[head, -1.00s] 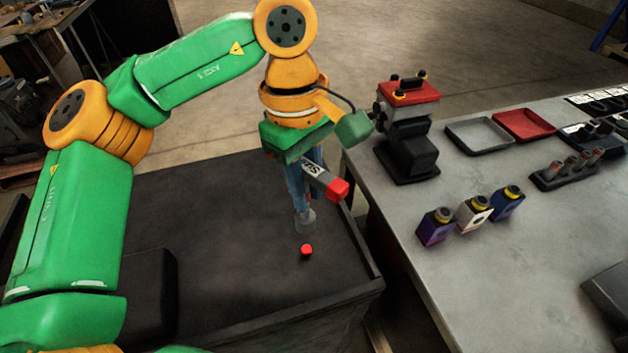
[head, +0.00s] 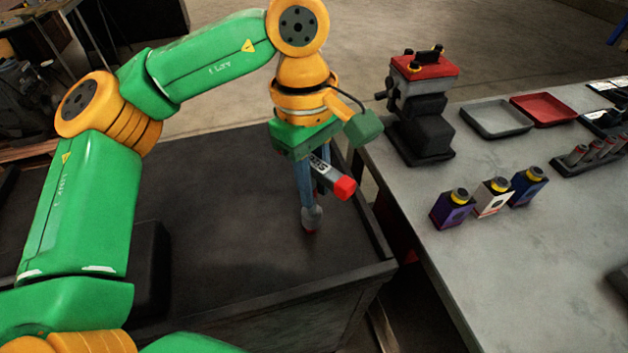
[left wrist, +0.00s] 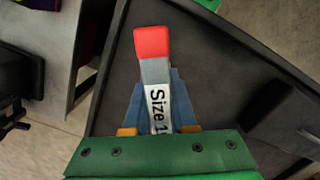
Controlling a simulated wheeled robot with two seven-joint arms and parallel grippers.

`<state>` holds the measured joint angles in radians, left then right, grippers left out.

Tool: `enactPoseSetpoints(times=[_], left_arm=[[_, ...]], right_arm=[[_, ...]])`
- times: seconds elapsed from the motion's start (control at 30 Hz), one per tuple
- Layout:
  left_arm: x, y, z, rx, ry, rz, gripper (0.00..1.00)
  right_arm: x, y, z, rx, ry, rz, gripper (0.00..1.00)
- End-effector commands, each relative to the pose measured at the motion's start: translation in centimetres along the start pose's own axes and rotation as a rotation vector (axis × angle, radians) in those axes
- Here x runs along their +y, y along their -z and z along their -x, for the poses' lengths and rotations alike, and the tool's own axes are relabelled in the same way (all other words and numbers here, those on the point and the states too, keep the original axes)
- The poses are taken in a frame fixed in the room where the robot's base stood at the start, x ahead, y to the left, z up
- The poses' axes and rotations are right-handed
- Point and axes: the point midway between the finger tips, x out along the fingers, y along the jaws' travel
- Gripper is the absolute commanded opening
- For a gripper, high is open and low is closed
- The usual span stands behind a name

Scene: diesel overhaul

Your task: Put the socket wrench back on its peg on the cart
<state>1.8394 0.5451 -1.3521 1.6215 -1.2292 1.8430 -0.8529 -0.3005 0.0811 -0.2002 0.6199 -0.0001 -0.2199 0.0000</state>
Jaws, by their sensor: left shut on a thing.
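The socket wrench has a grey handle with a red end (head: 343,187) and a white size label. In the left wrist view its handle (left wrist: 154,72) points up the picture from between my fingers. My left gripper (head: 308,190) is shut on the wrench, above the dark cart top (head: 225,225). The grey lower end of the wrench (head: 312,216) points down, right over the peg. Only a trace of the peg's red (head: 311,232) shows beneath it. I cannot tell whether the wrench touches or surrounds the peg. My right gripper is not in view.
The cart's raised rim (head: 372,232) runs along its right side. A grey workbench (head: 480,265) stands right of it, with a red-topped black device (head: 422,115), three small bottles (head: 492,198), a grey tray (head: 497,119) and a red tray (head: 544,109). The cart top around the gripper is largely clear.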

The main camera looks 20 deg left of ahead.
Motion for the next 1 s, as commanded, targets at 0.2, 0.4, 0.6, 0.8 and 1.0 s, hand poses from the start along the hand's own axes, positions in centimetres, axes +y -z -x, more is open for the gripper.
enactPoseSetpoints(times=[0.2, 0.4, 0.6, 0.8, 1.0], left_arm=[[0.0, 0.1, -0.7, 0.0, 0.0, 0.0, 0.0], [0.0, 0.1, -1.5, 0.0, 0.0, 0.0, 0.0], [0.0, 0.2, -2.3, 0.0, 0.0, 0.001, 0.0], [0.0, 0.2, -2.3, 0.0, 0.0, 0.001, 0.6], [0.0, 0.2, -2.3, 0.0, 0.0, 0.0, 0.6]], right_arm=[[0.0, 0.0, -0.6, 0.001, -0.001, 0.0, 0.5], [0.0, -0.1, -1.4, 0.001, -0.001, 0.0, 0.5], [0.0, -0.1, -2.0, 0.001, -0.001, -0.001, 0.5], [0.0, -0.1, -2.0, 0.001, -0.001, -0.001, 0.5], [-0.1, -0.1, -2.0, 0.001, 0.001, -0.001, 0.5]])
